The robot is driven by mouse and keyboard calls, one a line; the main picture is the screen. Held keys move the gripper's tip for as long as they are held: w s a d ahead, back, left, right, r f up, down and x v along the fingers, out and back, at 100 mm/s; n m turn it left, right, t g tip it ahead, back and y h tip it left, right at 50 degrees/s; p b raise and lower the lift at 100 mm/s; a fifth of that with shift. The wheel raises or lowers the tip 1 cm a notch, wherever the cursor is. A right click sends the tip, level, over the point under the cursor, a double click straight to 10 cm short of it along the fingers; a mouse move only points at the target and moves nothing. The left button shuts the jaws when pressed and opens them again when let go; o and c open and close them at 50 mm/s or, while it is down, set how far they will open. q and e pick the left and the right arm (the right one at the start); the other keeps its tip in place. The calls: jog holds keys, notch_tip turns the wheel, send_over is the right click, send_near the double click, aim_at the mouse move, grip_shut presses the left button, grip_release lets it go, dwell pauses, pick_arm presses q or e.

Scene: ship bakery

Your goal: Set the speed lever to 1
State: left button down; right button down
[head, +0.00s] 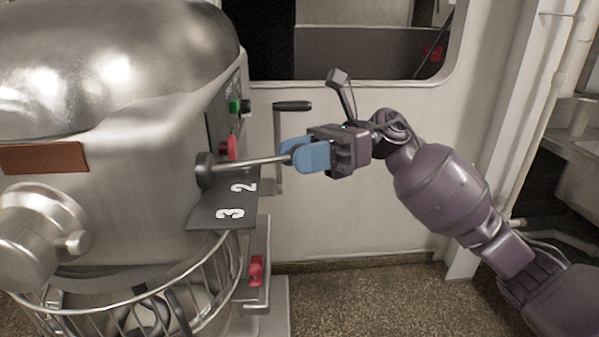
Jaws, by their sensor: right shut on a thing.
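The speed lever (248,162) is a metal rod that sticks out to the right from a round hub on the side of the large mixer (110,110). Below it a dark plate (207,217) shows the white numbers 2 and 3; no 1 can be seen. The lever lies above the 2, pointing right and slightly up. My right gripper (290,155) has blue fingers and is shut on the lever's outer end, hiding its tip. My left gripper is not in view.
A green knob (235,106) and a red knob (229,147) sit on the mixer's side panel near the lever. A dark-gripped handle (292,106) stands just behind my gripper. A wire bowl guard (200,290) and another red knob (256,268) are below.

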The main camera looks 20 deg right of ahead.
jog(key=w+n+g+b, duration=0.1)
jog(key=g, duration=0.1)
jog(key=w+n+g+h+b, duration=0.1)
jog(key=w+g+b, duration=0.1)
jog(key=shift+w+a+n, duration=0.15)
jog(key=shift+n, duration=0.25)
jog(key=shift+r, duration=0.1)
jog(key=c, duration=0.7)
grip_release()
